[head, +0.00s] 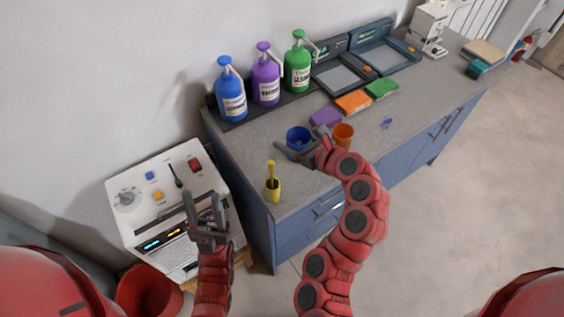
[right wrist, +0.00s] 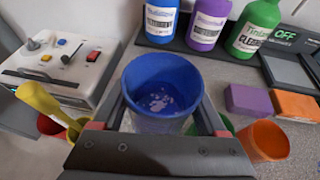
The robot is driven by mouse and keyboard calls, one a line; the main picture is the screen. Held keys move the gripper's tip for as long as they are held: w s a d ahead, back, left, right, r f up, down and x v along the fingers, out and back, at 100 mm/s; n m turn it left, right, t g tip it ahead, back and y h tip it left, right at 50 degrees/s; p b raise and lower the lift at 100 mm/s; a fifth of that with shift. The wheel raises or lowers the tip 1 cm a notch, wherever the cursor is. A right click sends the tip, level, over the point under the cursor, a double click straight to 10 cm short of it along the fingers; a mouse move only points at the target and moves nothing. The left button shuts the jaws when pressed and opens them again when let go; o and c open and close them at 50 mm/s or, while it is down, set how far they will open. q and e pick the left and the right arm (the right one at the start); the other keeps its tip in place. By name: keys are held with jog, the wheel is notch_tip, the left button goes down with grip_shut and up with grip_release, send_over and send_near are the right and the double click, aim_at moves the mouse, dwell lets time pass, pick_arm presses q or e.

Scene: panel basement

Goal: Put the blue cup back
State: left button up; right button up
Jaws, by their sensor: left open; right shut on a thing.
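The blue cup (head: 298,136) is upright at the left part of the grey counter, in front of the bottles. My right gripper (head: 306,152) is shut on it, with a finger on each side of the cup (right wrist: 163,80) in the right wrist view. White specks show on the cup's inner bottom. I cannot tell whether its base touches the counter. My left gripper (head: 204,208) is open and empty, over the white control machine.
A yellow cup with a yellow tool (head: 272,184) stands near the counter's front-left corner. An orange cup (head: 343,135) is close right of my right gripper. Purple (head: 325,118), orange and green sponges and a blue spill (head: 386,124) lie beyond. Pump bottles (head: 231,97) line the wall.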

aim_at(287, 167)
jog(key=shift+n, duration=0.3)
jog(key=f, duration=0.2)
jog(key=a+f, duration=0.1)
jog(key=f, duration=0.1)
jog(key=shift+w+f+p, duration=0.1)
jog(key=shift+w+p, duration=0.05)
jog(key=shift+p, duration=0.2)
jog(key=shift+f, duration=0.75)
jog(key=shift+f+y, duration=0.3)
jog(key=shift+f, duration=1.65)
jog(key=shift+f, duration=0.15)
jog(key=o, duration=1.5)
